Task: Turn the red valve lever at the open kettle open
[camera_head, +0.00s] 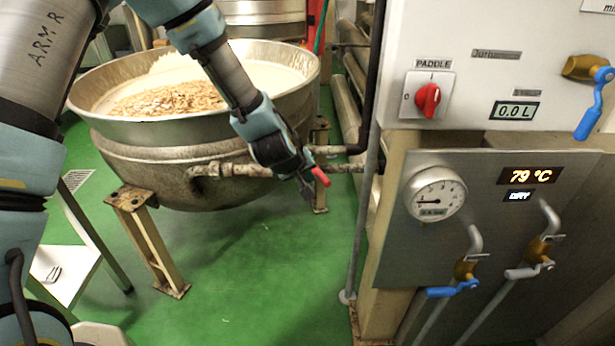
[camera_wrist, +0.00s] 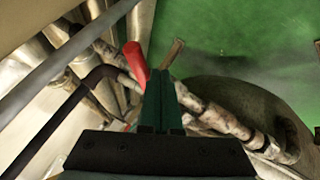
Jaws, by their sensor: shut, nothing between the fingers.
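The open kettle (camera_head: 165,165) stands at the left in the head view, a wide metal bowl with pale flakes and powder in it. A rusty pipe (camera_head: 232,170) runs from its side to the right; it also shows in the wrist view (camera_wrist: 215,116). The red valve lever (camera_head: 320,177) is at this pipe, partly hidden behind my gripper. In the wrist view the red lever (camera_wrist: 137,62) stands just left of the fingertips. My gripper (camera_head: 306,188) is shut and empty, close beside the lever. I cannot tell whether they touch.
A control panel at the right has a red paddle knob (camera_head: 427,99), a gauge (camera_head: 436,194) and blue-handled valves (camera_head: 452,288). A vertical grey pipe (camera_head: 366,200) and several wall pipes (camera_head: 352,75) stand close to the lever. The green floor (camera_head: 255,270) below is clear.

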